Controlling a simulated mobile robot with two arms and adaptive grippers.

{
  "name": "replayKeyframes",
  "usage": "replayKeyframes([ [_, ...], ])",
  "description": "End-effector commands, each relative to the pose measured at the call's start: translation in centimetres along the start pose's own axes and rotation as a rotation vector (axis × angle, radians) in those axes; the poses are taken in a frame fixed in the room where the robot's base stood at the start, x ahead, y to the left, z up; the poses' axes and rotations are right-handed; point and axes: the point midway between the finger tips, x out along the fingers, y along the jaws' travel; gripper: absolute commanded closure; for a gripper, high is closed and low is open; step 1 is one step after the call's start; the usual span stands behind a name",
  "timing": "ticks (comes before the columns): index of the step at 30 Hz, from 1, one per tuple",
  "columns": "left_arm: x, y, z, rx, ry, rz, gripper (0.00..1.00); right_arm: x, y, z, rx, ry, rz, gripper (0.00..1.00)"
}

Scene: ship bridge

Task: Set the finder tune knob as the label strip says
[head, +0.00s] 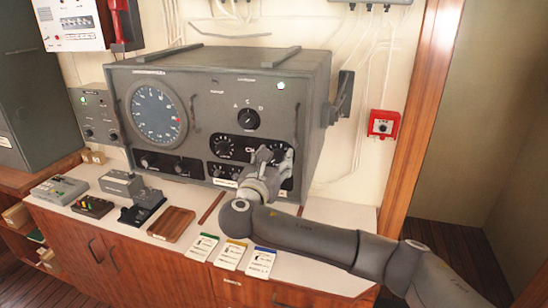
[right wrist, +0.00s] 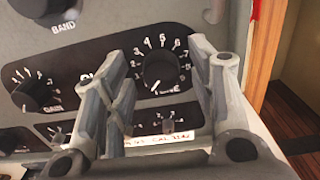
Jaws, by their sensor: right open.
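The finder tune knob (right wrist: 160,70) is black, with a white numbered scale around it, in the right wrist view. A pale line shows near its lower left edge; I cannot tell its exact setting. A white label strip (right wrist: 157,140) with red writing sits below it; part is hidden by a finger, and the readable end looks like "CAL 31N". My right gripper (head: 275,158) is at the lower right of the grey set's front (head: 215,95). Its open fingers (right wrist: 160,75) stand either side of the knob, apart from it in the picture. My left gripper is not in view.
Close by are the band knob (head: 246,118), the gain knob (right wrist: 36,95) and a small knob (right wrist: 168,122) under the tune scale. The desk holds a wooden tray (head: 172,225) and green, yellow and blue-topped cards (head: 260,262). A red box (head: 383,124) is on the wall.

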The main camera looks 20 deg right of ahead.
Motion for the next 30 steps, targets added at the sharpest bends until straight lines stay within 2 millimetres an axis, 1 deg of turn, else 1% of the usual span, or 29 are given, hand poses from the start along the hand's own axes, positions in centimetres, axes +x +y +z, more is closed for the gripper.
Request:
replayKeyframes([
  [4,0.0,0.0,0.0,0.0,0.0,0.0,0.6,0.0,0.0,0.0,0.0,0.0,0.0,0.49],
  [5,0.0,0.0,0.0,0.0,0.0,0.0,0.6,0.0,0.0,0.0,0.0,0.0,0.0,0.51],
  [12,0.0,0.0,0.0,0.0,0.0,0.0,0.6,0.0,0.0,0.0,0.0,-0.001,0.0,0.82],
  [15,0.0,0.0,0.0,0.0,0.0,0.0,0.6,0.0,0.0,0.0,0.0,-0.001,0.0,0.94],
  [23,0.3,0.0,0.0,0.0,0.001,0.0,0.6,-0.1,0.0,-0.1,0.027,-0.001,0.0,0.94],
  [30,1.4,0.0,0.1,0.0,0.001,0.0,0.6,-0.1,0.0,-0.3,0.149,0.001,0.002,0.94],
])
